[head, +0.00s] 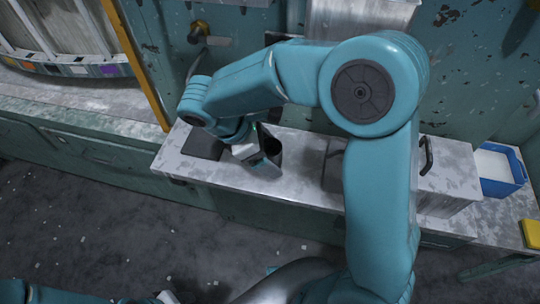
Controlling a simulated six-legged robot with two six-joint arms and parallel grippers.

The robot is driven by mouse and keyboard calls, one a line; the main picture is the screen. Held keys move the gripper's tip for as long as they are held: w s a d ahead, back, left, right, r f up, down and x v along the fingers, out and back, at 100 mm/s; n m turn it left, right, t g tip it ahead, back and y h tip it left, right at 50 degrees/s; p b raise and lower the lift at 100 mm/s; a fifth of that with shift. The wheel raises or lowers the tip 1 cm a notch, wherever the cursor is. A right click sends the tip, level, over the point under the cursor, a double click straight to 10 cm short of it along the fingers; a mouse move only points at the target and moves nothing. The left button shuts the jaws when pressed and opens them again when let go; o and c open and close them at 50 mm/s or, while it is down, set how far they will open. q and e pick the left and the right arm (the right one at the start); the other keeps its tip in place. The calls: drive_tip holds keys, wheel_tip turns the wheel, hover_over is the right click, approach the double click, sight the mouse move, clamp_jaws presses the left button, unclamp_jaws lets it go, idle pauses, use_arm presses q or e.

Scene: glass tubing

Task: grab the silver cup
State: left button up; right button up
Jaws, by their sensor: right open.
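My right arm reaches across the view, and its gripper (257,158) is low over the grey counter, left of the middle. The gripper is open. A small cup-like thing with a dark inside (273,148) is right at its fingers and partly hidden by them; it may be the silver cup. I cannot tell whether the fingers touch it or are around it. Part of my left arm shows at the bottom left edge, but its gripper is not clearly in view.
The counter (310,183) is narrow. A dark flat plate (204,144) lies left of the gripper. A grey box with a dark handle (447,180) and a blue bin (503,186) stand to the right. A yellow post (146,75) rises at the left.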

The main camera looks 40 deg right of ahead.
drive_tip(key=shift+s+d+f, duration=0.15)
drive_tip(key=shift+d+f, duration=0.1)
drive_tip(key=shift+f, duration=0.15)
drive_tip(key=c, duration=1.1)
drive_tip(key=shift+r, duration=0.1)
